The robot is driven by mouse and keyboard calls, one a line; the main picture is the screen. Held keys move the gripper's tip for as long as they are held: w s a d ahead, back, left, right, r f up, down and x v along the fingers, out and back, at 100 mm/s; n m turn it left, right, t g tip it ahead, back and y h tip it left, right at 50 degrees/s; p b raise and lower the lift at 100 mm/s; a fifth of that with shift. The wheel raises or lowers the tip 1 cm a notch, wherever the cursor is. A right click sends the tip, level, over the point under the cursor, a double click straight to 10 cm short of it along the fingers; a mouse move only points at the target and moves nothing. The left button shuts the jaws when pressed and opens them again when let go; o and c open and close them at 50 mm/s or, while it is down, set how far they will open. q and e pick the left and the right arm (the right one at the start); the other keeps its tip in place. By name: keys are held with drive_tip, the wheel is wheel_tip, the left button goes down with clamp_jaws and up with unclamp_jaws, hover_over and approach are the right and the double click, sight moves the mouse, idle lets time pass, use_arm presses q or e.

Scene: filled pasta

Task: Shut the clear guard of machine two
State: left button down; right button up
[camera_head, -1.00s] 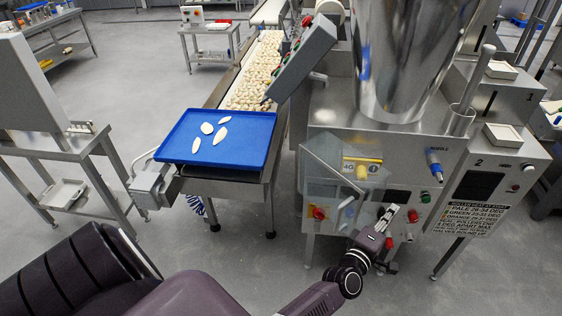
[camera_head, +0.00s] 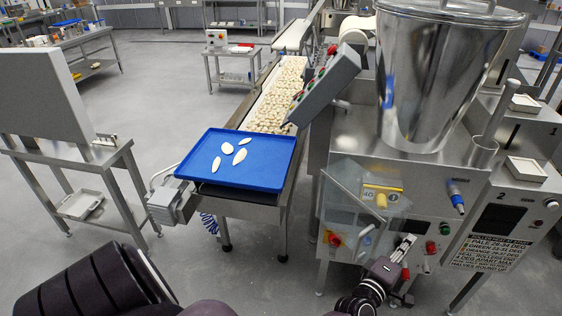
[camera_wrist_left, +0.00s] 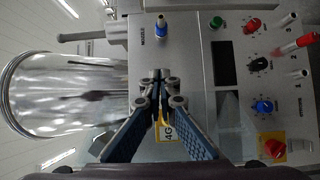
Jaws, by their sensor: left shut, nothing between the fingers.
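The clear guard (camera_head: 343,186) is a see-through panel at the front of machine two (camera_head: 440,160), around a yellow label and knob. It seems to stand out from the machine's face; its exact angle is hard to tell. My left gripper (camera_head: 408,241) is low in front of the machine, just right of the guard's lower part. In the left wrist view its fingers (camera_wrist_left: 158,82) are shut with nothing between them, pointing at the control face. Whether it touches the guard cannot be told. My right gripper is not in view.
A large steel hopper (camera_head: 440,80) tops the machine. A blue tray (camera_head: 240,160) with pasta pieces lies on the conveyor's end to the left. Open floor lies in front.

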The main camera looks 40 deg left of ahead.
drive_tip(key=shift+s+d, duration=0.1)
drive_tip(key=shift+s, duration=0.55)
